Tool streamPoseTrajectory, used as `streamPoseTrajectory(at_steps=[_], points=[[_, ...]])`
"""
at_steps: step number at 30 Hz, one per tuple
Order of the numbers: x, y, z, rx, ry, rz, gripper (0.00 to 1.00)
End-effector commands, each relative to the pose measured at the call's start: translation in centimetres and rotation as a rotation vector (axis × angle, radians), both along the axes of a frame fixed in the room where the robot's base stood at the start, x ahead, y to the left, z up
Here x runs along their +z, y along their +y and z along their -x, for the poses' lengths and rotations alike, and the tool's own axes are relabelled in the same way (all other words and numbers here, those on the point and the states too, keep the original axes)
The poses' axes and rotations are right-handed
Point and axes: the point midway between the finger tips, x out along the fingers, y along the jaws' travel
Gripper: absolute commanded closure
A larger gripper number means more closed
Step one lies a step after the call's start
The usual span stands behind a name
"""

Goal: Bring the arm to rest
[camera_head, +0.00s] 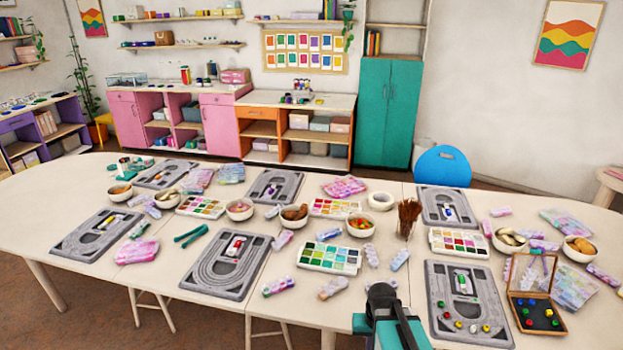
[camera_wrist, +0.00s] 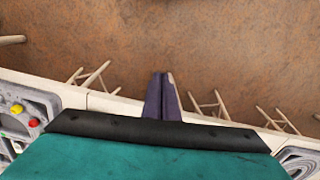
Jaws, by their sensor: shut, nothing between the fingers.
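My gripper (camera_wrist: 162,80) shows in the wrist view with its two dark fingers together and nothing between them. The fingers show against the brown floor beyond the table's edge. In the head view, the teal and black end of my arm is at the bottom, right of the middle, in front of the long white table (camera_head: 140,275). The fingers cannot be made out there.
A grey bead board (camera_head: 490,335) with several beads lies right of my arm. An open wooden box (camera_head: 515,295) of beads is further right. Another grey board (camera_head: 205,277) lies left. Stools (camera_wrist: 92,82) stand by the table's edge.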

Motion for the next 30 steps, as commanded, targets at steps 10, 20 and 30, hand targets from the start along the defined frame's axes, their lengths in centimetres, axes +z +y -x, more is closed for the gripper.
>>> streamPoseTrajectory(at_steps=[10,20,30], points=[[-4.9,0.9,3.9,0.089,0.072,0.008,1.00],[-13.7,0.9,9.7,0.090,0.194,0.002,1.00],[-23.3,0.8,17.7,0.091,0.347,-0.005,1.00]])
